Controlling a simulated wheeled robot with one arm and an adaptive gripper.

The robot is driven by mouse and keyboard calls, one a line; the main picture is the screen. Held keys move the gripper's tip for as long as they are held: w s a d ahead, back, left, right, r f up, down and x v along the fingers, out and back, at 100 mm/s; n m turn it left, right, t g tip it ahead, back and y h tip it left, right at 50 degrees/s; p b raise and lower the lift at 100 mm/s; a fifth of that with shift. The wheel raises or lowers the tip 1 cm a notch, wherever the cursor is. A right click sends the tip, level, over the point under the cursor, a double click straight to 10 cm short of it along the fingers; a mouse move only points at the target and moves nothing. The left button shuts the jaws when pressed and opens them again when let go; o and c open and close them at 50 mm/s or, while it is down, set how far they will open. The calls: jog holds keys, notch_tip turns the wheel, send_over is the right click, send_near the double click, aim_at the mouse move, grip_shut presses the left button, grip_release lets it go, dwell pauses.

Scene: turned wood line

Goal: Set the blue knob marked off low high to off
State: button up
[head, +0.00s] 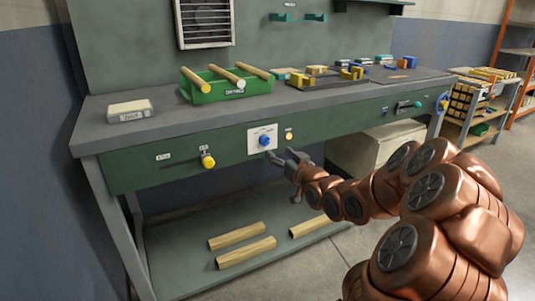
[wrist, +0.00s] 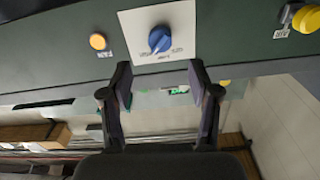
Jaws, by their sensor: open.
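The blue knob (head: 264,141) sits on a white plate (head: 262,134) on the green front panel of the bench. In the wrist view the blue knob (wrist: 160,39) is ahead of my gripper, between the lines of its fingers, with the white plate (wrist: 180,16) around it. The view is turned over, and the lettering on the plate is too small to read. I cannot tell which mark the knob points to. My gripper (head: 281,157) is open and empty, just in front of and below the knob, apart from it. It also shows in the wrist view (wrist: 159,88).
A yellow knob (head: 208,160) is left of the plate and an orange button (head: 289,135) right of it. A green crate (head: 205,94) with turned rods stands on the bench; wood lies on the lower shelf.

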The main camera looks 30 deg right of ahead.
aim_at(267, 143)
jog(key=shift+w+d+b, duration=0.15)
jog(key=shift+w+b, duration=0.15)
jog(key=shift+w, duration=1.65)
jog(key=shift+w+d+b, duration=0.15)
jog(key=shift+w+b, duration=0.15)
jog(key=shift+w, duration=1.6)
jog(key=c, duration=1.1)
